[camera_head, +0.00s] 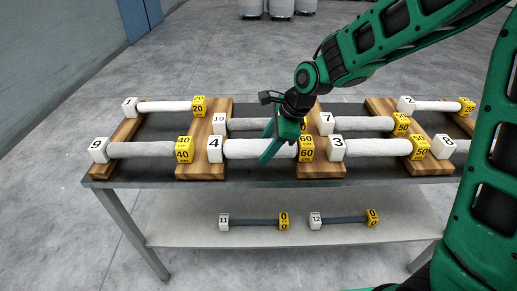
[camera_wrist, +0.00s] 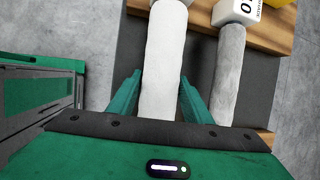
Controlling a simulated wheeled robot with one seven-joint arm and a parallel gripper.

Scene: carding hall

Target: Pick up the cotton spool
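Several cotton spools lie across wooden rests on the table, each with a white numbered cube at one end and a yellow cube at the other. My gripper (camera_head: 270,153) is over the middle of the white spool (camera_head: 243,149) with cubes 4 and 60. In the wrist view, my gripper (camera_wrist: 160,82) is open, with one finger on each side of this white spool (camera_wrist: 164,45). I cannot tell whether either finger touches it. The fingers and wrist hide part of the spool in the head view.
The grey spool (camera_head: 249,125) with cube 10 lies just behind; it also shows in the wrist view (camera_wrist: 229,75). Spool 9 (camera_head: 141,149) is to the left, spool 3 (camera_head: 377,147) to the right. Two thin dark bars (camera_head: 254,222) lie on the lower shelf (camera_head: 190,235).

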